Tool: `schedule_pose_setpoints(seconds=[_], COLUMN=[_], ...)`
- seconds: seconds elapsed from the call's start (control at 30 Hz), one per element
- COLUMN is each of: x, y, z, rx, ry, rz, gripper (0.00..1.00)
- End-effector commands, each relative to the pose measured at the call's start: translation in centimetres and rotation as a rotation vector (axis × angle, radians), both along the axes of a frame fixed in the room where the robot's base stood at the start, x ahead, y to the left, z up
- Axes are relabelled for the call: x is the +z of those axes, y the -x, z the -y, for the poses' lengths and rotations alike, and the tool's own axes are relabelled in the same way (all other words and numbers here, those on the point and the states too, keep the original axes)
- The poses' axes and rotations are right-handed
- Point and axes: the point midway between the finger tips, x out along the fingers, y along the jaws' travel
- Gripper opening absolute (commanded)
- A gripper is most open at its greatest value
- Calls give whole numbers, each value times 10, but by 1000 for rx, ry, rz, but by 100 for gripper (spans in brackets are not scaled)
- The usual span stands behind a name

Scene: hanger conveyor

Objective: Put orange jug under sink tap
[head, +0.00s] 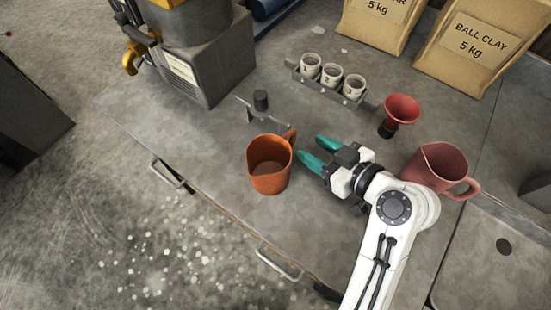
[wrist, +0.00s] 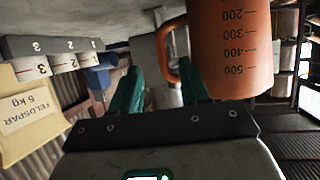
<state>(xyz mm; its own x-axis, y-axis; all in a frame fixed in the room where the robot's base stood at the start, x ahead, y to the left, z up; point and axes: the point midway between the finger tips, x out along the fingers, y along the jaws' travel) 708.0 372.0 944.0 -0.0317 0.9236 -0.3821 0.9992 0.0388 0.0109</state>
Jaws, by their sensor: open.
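The orange jug (head: 268,168) stands upright on the grey worktop near its front edge, its handle toward the back right. In the wrist view the jug (wrist: 240,45) appears upside down at upper right, with dark volume marks. My gripper (head: 312,151) is open and empty, just right of the jug, its teal fingers pointing at the handle side. In the wrist view the handle shows just ahead of the right finger of my gripper (wrist: 160,72); I cannot tell whether they touch. A sink basin (head: 490,243) with a drain shows at lower right. No tap shows.
A pink jug (head: 436,168) stands right of my wrist. A red funnel (head: 401,110), a rack of cups (head: 332,78) and a small stand (head: 261,102) are behind. A grey machine (head: 205,70) stands back left; clay bags (head: 468,47) stand back right.

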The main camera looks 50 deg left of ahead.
Motion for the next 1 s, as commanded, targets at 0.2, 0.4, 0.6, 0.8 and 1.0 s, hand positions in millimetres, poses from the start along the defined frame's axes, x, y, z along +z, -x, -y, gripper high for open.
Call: schedule_pose_setpoints(seconds=[0.2, 0.4, 0.6, 0.8, 1.0], x=[-7, -17, -19, -19, -19], y=[4, 4, 4, 4, 4], z=[-26, -45, -48, -47, -47], rx=[4, 1, 0, 0, 0], ry=[1, 1, 1, 1, 1], rz=[-1, 0, 1, 1, 1], gripper=[45, 45, 45, 33, 14])
